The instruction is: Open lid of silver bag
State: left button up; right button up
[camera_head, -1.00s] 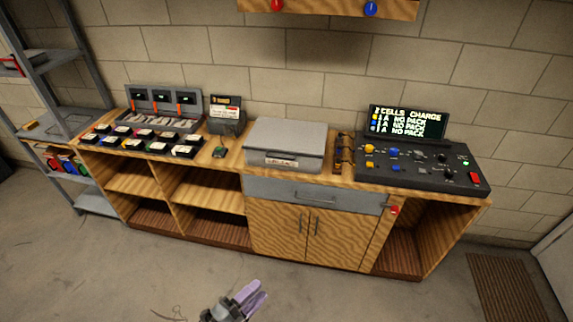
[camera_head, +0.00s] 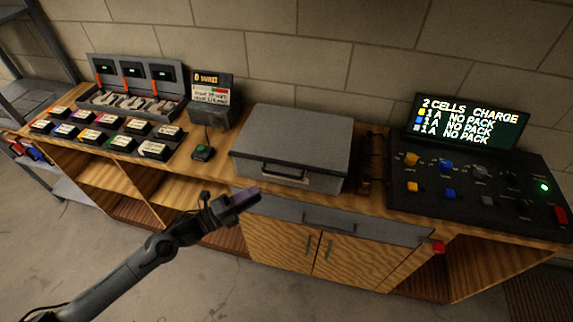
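The silver bag (camera_head: 296,135) is a grey, box-shaped case lying flat on the wooden bench, its lid shut. A dark handle (camera_head: 285,170) is on its front face. My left gripper (camera_head: 243,199), with purple fingers, is in front of the bench, below and to the left of the case's front edge, and appears apart from it. The fingers overlap in this view, so I cannot tell their gap. My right gripper is out of view.
A charger panel (camera_head: 470,205) with knobs and a screen (camera_head: 468,122) stands right of the case. Several battery packs (camera_head: 97,134) and an open case (camera_head: 134,96) are at the left. A small green-button device (camera_head: 203,152) sits left of the case. A drawer (camera_head: 330,217) is below.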

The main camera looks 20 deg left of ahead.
aim_at(283, 174)
pick_arm(q)
jog(key=shift+m, duration=0.3)
jog(key=shift+a+r+p+x, duration=0.1)
jog(key=shift+r+p+x, duration=0.1)
jog(key=shift+x, duration=1.65)
jog(key=shift+a+r+p+x, duration=0.1)
jog(key=shift+r+x, duration=0.1)
jog(key=shift+x, duration=1.7)
jog(key=shift+r+p+x, duration=0.15)
jog(key=shift+r+x, duration=0.05)
jog(key=shift+x, duration=1.65)
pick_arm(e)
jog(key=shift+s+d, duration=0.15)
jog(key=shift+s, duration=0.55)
pick_arm(q)
jog(key=shift+w, duration=0.1)
grip_shut()
